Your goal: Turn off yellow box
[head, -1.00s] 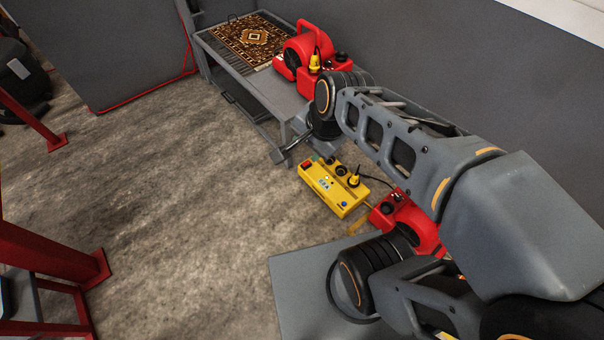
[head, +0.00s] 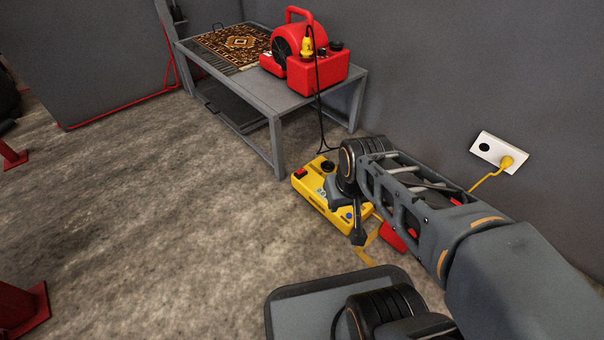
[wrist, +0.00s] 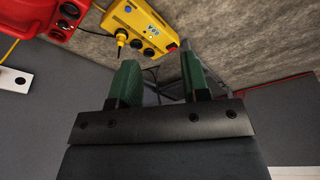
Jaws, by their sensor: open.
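The yellow box (head: 312,200) lies on the floor by the grey wall, with a red switch (head: 300,173) at its left end and dark round sockets on top. My arm covers its right part in the head view. In the wrist view the yellow box (wrist: 143,30) is at the top, showing its red switch (wrist: 172,47), a blue button, sockets and a plugged-in dark lead. My gripper (wrist: 160,75) is open and empty, its two green fingers apart. In the head view my gripper (head: 352,225) hangs over or beside the box's right part; contact cannot be told.
A grey table (head: 275,110) holds a patterned rug (head: 238,47) and a red blower (head: 300,60); a black cord runs down from it. A wall outlet (head: 492,150) has a yellow plug. Another red machine (wrist: 75,10) is beside the box. Open floor lies left.

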